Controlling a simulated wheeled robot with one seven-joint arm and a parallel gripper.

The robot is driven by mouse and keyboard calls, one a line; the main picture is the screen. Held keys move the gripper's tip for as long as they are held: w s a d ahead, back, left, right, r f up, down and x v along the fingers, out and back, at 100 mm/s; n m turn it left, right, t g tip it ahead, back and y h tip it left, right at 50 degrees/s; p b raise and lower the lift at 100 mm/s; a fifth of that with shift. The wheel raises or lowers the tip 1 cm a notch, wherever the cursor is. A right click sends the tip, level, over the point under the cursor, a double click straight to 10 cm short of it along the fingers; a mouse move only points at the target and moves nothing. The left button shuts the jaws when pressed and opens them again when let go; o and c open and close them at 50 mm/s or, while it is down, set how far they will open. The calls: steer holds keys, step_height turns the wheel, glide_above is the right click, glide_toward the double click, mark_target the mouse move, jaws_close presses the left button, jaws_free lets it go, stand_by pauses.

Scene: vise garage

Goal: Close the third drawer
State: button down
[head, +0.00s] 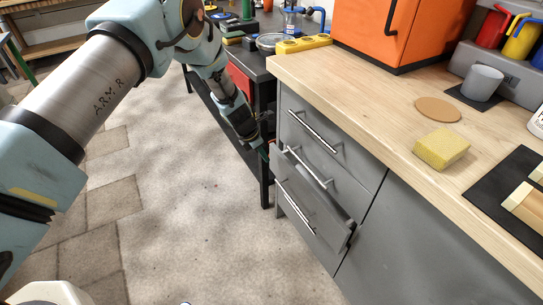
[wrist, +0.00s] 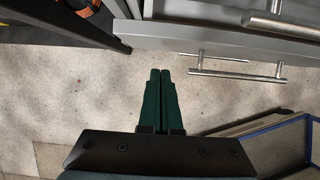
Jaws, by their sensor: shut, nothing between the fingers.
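The grey drawer unit (head: 345,150) stands under the wooden worktop in the head view. A lower drawer (head: 335,222), seemingly the third, juts out from the unit, partly open. Several bar handles run across the drawer fronts. My gripper (head: 264,147) is beside the left end of the jutting drawer, near the unit's front left edge. In the wrist view my gripper (wrist: 160,72) has its green fingers together and empty, over the floor. A handle (wrist: 238,72) and grey drawer fronts lie ahead and to the right. Whether the fingers touch the drawer cannot be told.
A dark bench (head: 258,75) stands left of the unit, its leg close to my gripper. The wooden worktop (head: 370,105) carries an orange box (head: 385,30), a yellow sponge (head: 441,148) and a grey cup (head: 482,83).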

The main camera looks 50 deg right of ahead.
mark_target(282, 154)
steer(key=v, duration=1)
steer(key=w+a+f+g+h+b, duration=0.1)
steer(key=a+f+g+h+b, duration=0.25)
steer(key=b, duration=1.95)
steer(key=shift+t+h, duration=0.35)
steer(key=shift+t, duration=0.6)
steer(key=shift+s+d+r+b+x, duration=0.2)
steer(key=shift+r+b+x, duration=0.1)
steer(key=shift+x, duration=1.65)
steer(key=shift+s+d+r+b+x, duration=0.1)
steer(key=shift+d+r+b+x, duration=0.15)
steer(key=shift+x, duration=1.7)
steer(key=shift+s+d+r+b+x, duration=0.2)
steer(key=shift+r+b+x, duration=0.1)
steer(key=shift+x, duration=1.65)
steer(key=shift+f, duration=0.1)
steer(key=d+p, duration=0.1)
steer(key=s+d+p, duration=0.1)
steer(key=p, duration=0.1)
steer(key=d+p, duration=0.1)
steer(key=d, duration=0.1)
steer(key=shift+s+r+p, duration=0.25)
steer(key=shift+p, duration=0.05)
steer(key=shift+s+d+f, duration=0.15)
steer(key=shift+d, duration=0.2)
